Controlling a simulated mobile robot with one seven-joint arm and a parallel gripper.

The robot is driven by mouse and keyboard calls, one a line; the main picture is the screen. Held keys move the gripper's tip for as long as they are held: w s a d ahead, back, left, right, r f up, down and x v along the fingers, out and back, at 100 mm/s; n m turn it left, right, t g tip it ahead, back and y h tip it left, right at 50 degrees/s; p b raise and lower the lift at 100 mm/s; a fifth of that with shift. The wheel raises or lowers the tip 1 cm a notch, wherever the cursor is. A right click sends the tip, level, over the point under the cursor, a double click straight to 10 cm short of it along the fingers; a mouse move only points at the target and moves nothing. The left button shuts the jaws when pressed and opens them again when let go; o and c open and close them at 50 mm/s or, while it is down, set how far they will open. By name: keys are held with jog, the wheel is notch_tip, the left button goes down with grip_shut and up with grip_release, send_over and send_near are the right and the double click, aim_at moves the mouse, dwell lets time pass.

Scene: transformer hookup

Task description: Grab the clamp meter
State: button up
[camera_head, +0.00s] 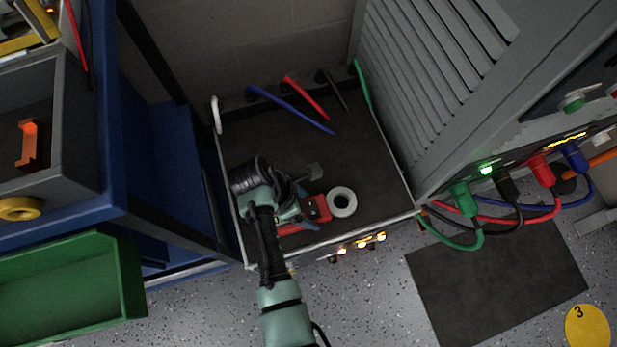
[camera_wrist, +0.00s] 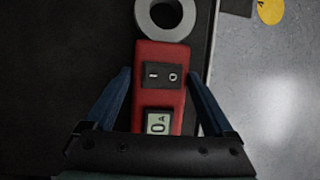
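The clamp meter has a red body (camera_wrist: 160,62) with a grey ring jaw, a dark switch panel and a small display. In the wrist view it lies between the two blue fingers of my gripper (camera_wrist: 160,95), with a gap on both sides. In the head view the clamp meter (camera_head: 318,207) lies on the dark top of a low cabinet, near its front edge, with the ring to the right. My gripper (camera_head: 302,215) is open over its body, and my arm hides part of the meter.
The dark cabinet top (camera_head: 375,165) also holds cable ends, including a blue cable (camera_head: 290,110) and a red cable (camera_head: 305,98) at the back. A louvred grey cabinet (camera_head: 430,80) stands on the right with plugged cables. A green bin (camera_head: 70,290) is at lower left.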

jog(key=c, duration=1.1)
